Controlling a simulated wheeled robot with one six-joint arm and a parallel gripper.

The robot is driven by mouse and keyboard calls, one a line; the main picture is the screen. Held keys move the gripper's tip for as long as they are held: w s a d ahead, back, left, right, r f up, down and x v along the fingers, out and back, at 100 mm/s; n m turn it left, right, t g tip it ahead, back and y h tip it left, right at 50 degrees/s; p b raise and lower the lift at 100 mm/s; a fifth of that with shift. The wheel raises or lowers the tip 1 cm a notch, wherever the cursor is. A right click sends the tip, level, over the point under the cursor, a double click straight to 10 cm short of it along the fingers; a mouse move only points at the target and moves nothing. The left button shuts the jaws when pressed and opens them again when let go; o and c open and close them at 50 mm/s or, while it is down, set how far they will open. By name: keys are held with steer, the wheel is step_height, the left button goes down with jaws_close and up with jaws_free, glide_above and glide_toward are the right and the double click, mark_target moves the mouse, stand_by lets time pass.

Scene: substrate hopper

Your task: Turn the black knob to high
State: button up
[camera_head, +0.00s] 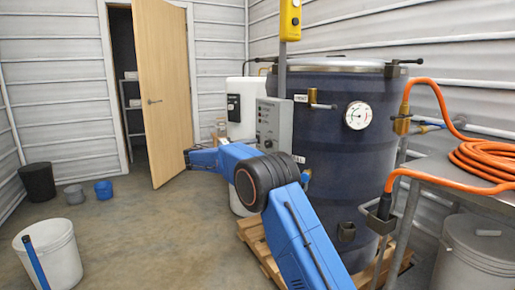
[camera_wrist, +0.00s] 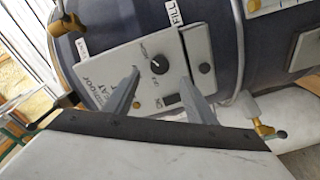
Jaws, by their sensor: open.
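The black knob (camera_wrist: 159,65) is a small round dial on the face of a grey control box (camera_wrist: 120,60), seen tilted in the wrist view. Small print sits around the knob, too small to read surely, and its setting cannot be told. My gripper (camera_wrist: 160,80) is open, with one grey finger on each side of the knob's picture position. The fingers appear apart from the knob; the remaining distance is unclear. In the head view the control box (camera_head: 274,124) is mounted in front of the dark tank, and my blue arm partly covers the area below it.
The dark blue tank (camera_head: 345,205) stands on a wooden pallet (camera_head: 255,240). A dial gauge (camera_head: 358,115) and a brass valve (camera_head: 402,122) are on its right side. An orange hose (camera_head: 480,158) lies on a metal table. Open floor (camera_head: 130,230) is at left, with buckets.

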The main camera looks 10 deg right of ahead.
steer(key=v, duration=0.9)
steer(key=shift+a, duration=0.25)
steer(key=shift+s, duration=0.1)
steer(key=s+d+r+n+g+y, duration=0.1)
steer(key=s+d+r+g+y, duration=0.25)
steer(key=s+d, duration=0.95)
steer(key=s+d+f+y, duration=0.1)
steer(key=s+d+y, duration=0.1)
steer(key=s+d, duration=0.5)
steer(key=s+d+y, duration=0.3)
steer(key=s+d, duration=0.2)
steer(key=s, duration=0.4)
steer(key=s+d+f+y, duration=0.1)
steer(key=s+f+y, duration=0.15)
steer(key=s, duration=0.75)
steer(key=s+d+f+y, duration=0.1)
steer(key=s+f, duration=0.2)
steer(key=s, duration=0.6)
steer(key=s+a+f+y, duration=0.1)
steer(key=s+f+y, duration=0.1)
steer(key=s+f, duration=0.3)
steer(key=s+a+f+y, duration=0.2)
steer(key=s+f, duration=0.4)
steer(key=s, duration=0.6)
steer(key=shift+s+a+t, duration=0.35)
steer(key=shift+s+t, duration=0.05)
steer(key=shift+t, duration=0.05)
